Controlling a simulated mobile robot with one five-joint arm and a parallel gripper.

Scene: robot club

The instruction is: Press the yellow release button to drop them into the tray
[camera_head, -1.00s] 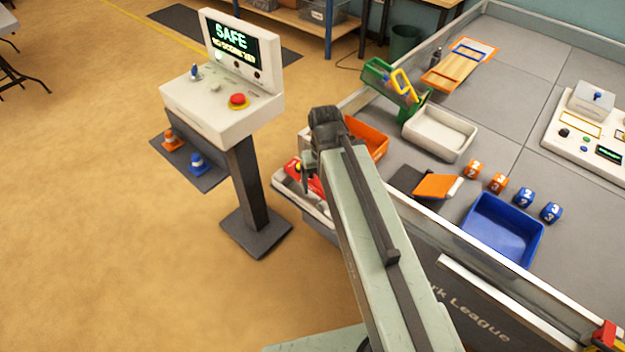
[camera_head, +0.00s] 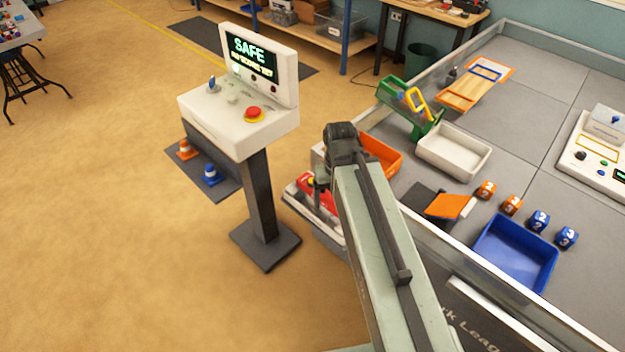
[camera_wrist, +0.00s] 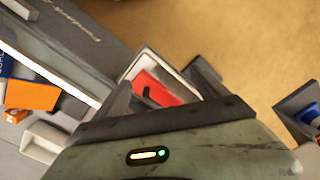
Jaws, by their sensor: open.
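A green dispenser-like device (camera_head: 397,96) with a yellow frame-shaped part (camera_head: 416,102) stands by the arena's far left wall in the head view. I cannot make out a separate yellow button on it. A white tray (camera_head: 482,162) sits just right of it on the grey floor and looks empty. My gripper (camera_wrist: 165,82) is open, its dark fingers apart in the wrist view, pointing down over a red object (camera_wrist: 178,93) in a pale holder. In the head view my arm's end is outside the arena wall, well short of the green device.
A control stand with a SAFE screen (camera_head: 250,55) and red button (camera_head: 255,114) stands left of my arm. An orange bin (camera_head: 385,160), blue bin (camera_head: 545,262) and several numbered blocks (camera_head: 540,220) lie inside the arena wall.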

